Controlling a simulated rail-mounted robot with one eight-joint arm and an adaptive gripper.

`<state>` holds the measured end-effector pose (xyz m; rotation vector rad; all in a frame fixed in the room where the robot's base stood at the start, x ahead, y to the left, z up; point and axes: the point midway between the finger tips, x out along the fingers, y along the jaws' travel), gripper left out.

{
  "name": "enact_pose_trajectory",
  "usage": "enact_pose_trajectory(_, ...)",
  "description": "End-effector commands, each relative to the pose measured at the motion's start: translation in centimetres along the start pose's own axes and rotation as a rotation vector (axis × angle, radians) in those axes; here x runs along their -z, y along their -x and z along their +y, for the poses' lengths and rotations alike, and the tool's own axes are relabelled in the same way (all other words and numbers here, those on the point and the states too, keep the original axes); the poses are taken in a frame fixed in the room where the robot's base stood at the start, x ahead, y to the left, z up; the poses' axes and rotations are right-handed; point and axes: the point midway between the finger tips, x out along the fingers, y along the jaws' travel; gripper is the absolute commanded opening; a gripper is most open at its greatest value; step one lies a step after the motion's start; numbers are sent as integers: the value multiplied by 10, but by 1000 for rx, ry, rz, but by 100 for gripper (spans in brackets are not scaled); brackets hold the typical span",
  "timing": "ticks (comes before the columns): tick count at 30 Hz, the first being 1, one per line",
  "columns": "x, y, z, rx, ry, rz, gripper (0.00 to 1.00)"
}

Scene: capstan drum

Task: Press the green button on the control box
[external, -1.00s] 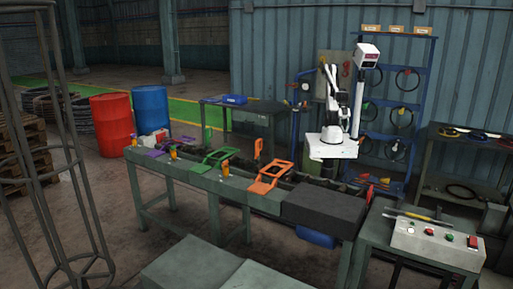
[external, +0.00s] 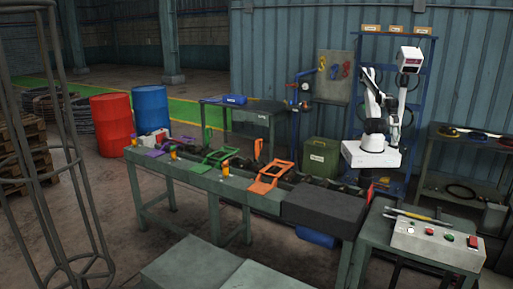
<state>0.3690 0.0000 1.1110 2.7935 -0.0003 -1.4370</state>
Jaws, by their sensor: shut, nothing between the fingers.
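The control box (external: 437,243) is a pale box on a small table at the lower right. Its green button (external: 449,238) sits on the top panel between a red button (external: 428,231) and a red switch (external: 473,241). My white folded arm (external: 376,98) stands on its carriage behind the workbench, up and to the left of the box. My gripper (external: 376,126) appears small and dark near the arm's lower end, shut and empty; its fingers are hard to make out. It is well apart from the green button.
A long workbench (external: 185,172) with coloured brackets and a black block (external: 323,209) lies left of the box table. Yellow and dark tools (external: 420,216) lie along the box's back edge. A blue rack (external: 427,70) stands behind my arm.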

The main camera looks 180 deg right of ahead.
Motion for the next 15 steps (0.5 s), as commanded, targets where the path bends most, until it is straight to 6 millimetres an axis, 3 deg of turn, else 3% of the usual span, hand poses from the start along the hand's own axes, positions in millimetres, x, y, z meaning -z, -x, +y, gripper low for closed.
enact_pose_trajectory(8,5,0,0,0,-4,1,0)
enact_pose_trajectory(11,22,1,0,2,-19,5,0)
enact_pose_trajectory(15,67,1,-1,5,-59,15,0)
